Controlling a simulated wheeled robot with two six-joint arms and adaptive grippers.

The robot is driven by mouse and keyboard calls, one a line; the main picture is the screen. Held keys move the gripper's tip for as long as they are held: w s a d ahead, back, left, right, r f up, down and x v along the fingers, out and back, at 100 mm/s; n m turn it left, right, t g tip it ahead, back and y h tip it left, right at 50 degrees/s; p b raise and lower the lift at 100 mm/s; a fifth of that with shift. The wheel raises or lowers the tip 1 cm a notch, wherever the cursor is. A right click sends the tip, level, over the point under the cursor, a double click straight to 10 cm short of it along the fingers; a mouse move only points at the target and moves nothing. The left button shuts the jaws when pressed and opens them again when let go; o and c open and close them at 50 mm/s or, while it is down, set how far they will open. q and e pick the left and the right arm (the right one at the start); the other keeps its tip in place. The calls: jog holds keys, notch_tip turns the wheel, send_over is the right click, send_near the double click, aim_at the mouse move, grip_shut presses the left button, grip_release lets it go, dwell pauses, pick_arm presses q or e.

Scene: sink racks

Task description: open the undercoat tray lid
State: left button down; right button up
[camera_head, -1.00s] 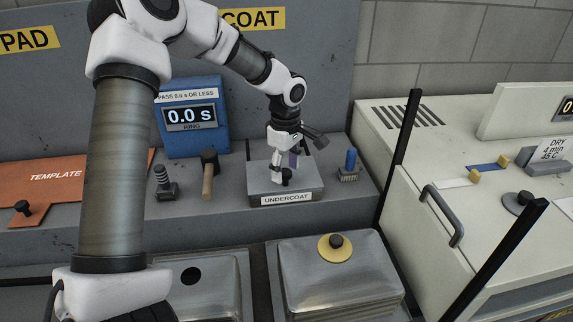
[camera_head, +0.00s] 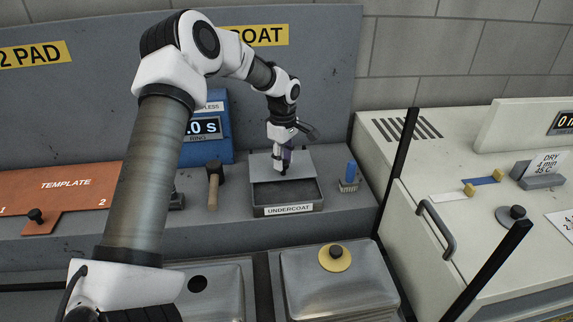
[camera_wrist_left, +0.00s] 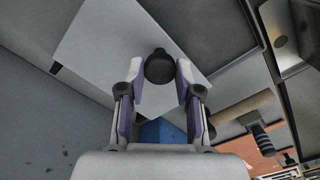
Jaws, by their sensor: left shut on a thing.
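The grey undercoat tray (camera_head: 287,210) sits on the ledge, its front labelled UNDERCOAT. Its dark inside shows at the front. The flat grey lid (camera_head: 302,164) is at the back of the tray, off the front part of the opening; whether it rests on the rim or hangs just above it I cannot tell. My left gripper (camera_head: 283,168) points down at the lid and is shut on its dark knob. In the left wrist view the knob (camera_wrist_left: 159,67) sits between the two fingers, with the lid (camera_wrist_left: 100,50) beneath. My right gripper is not in view.
A brush with a blue handle (camera_head: 350,173) stands right of the tray, and a wooden-handled tool (camera_head: 214,185) lies left of it. A blue timer box (camera_head: 221,148) stands behind. A metal sink cover with a yellow-ringed knob (camera_head: 335,257) is in front.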

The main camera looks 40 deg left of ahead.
pick_arm(q)
jog(key=shift+w+a+f, duration=0.1)
jog(key=shift+w+a, duration=0.75)
jog(key=shift+a, duration=0.3)
jog(key=c, duration=0.8)
grip_release()
jog(key=shift+w+a+f, duration=0.1)
jog(key=shift+w+f, duration=0.05)
notch_tip(320, 180, up, 12)
